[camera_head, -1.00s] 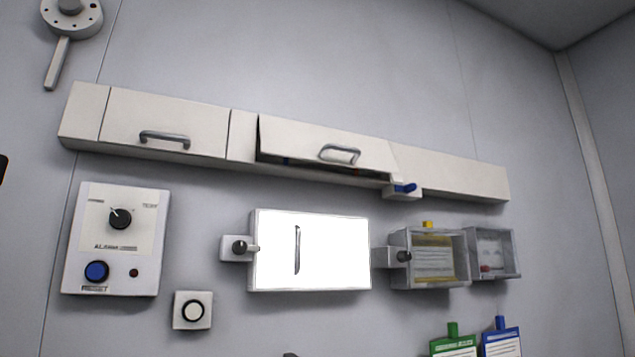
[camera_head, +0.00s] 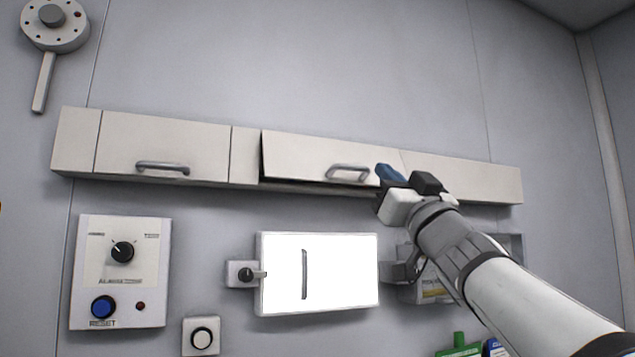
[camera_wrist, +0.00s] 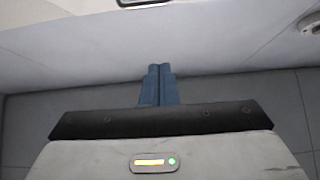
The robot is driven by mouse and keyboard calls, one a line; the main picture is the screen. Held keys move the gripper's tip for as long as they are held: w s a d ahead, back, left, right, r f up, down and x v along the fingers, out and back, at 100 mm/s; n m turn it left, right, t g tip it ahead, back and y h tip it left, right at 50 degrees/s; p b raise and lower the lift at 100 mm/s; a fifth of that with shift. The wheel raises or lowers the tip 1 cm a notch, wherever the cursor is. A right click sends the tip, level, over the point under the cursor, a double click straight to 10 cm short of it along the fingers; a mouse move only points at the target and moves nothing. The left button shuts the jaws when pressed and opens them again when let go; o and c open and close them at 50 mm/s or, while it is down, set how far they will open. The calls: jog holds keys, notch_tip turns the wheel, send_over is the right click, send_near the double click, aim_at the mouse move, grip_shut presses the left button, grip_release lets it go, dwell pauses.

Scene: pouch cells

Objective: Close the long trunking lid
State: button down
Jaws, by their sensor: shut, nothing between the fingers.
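The long white trunking (camera_head: 465,178) runs across the wall. Its right-hand lid (camera_head: 300,158), with a grey bar handle (camera_head: 348,174), stands slightly tilted out, with a dark gap along its left and lower edges. My gripper (camera_head: 384,172) is at the lid's right end, blue fingers shut and empty; whether they touch the lid I cannot tell. In the wrist view the shut fingers (camera_wrist: 159,70) point at a pale surface, with part of a handle (camera_wrist: 142,3) at the top edge. The blue-levered catch by the lid's right end is hidden behind my gripper.
A left lid (camera_head: 165,145) with its own handle sits flush. Below are a control panel (camera_head: 120,270), a round button box (camera_head: 201,337) and a bright white panel (camera_head: 340,272). My arm partly covers the clear boxes at the right.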

aim_at(355, 166)
jog(key=w+a+r+p, duration=0.1)
jog(key=w, duration=0.2)
jog(key=w+a+r+p, duration=0.1)
jog(key=w+p, duration=0.1)
jog(key=w, duration=0.1)
jog(key=w+a+r+p, duration=0.1)
jog(key=w+r, duration=0.1)
jog(key=w, duration=0.2)
jog(key=shift+a+p, duration=0.2)
jog(key=shift+p, duration=0.1)
